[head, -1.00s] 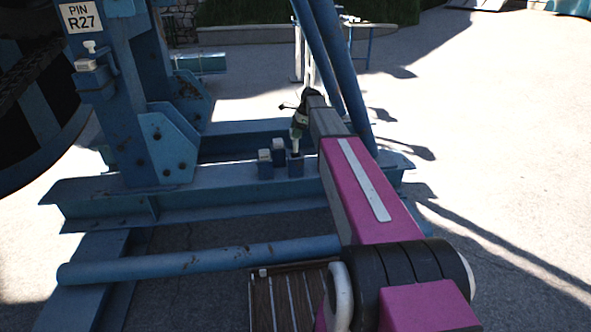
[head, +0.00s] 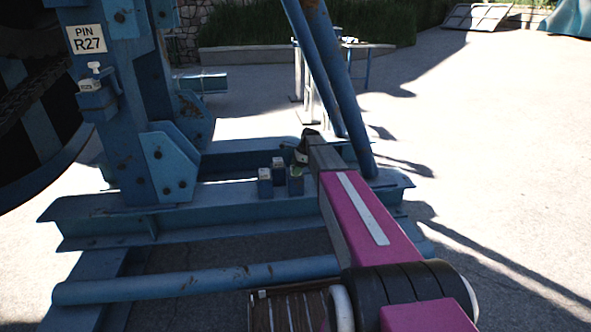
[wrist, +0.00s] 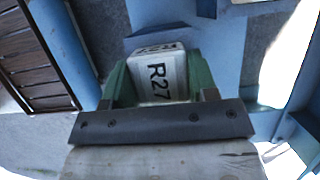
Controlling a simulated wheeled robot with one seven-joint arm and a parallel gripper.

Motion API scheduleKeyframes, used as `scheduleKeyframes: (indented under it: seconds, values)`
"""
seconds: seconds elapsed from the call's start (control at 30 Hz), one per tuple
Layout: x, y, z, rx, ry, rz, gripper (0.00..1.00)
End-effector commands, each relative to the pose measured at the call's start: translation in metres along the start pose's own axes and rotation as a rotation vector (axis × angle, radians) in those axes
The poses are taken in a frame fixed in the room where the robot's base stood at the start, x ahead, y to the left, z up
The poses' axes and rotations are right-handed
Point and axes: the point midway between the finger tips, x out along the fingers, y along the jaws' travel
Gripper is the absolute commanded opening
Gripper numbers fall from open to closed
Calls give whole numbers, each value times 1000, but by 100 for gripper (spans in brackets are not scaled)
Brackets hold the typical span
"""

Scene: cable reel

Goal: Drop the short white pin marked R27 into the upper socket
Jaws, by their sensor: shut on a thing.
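The white pin marked R27 (wrist: 158,80) is between the green fingers of my gripper (wrist: 158,92) in the wrist view, its label facing the camera. The gripper is shut on it. In the head view my gripper (head: 299,160) is at the right-hand small blue block (head: 295,183) on the base beam; the pin's lower end is hidden there, so I cannot tell if it is inside the block. The upper socket bracket (head: 98,100) is on the blue post at left, below the "PIN R27" sign (head: 86,39). A small white peg-shaped piece (head: 95,68) stands at it.
Two other small blue blocks with pale tops stand beside it, one in front left (head: 265,184) and one behind (head: 278,166). The reel (head: 30,120) fills the left edge. Slanted blue struts (head: 335,75) rise behind my arm. Open paving lies to the right.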

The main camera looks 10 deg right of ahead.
Motion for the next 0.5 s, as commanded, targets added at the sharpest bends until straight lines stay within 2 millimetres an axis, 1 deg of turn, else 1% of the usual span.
scheduleKeyframes:
  seconds: [0.27,0.3,0.37,0.4,0.5]
  values:
    - [3,0,-1,0,-1,0,14]
    - [4,0,-2,0,0,0,56]
    - [3,0,-1,0,0,0,76]
    - [3,0,-1,0,0,0,78]
    - [3,0,-1,0,0,0,78]
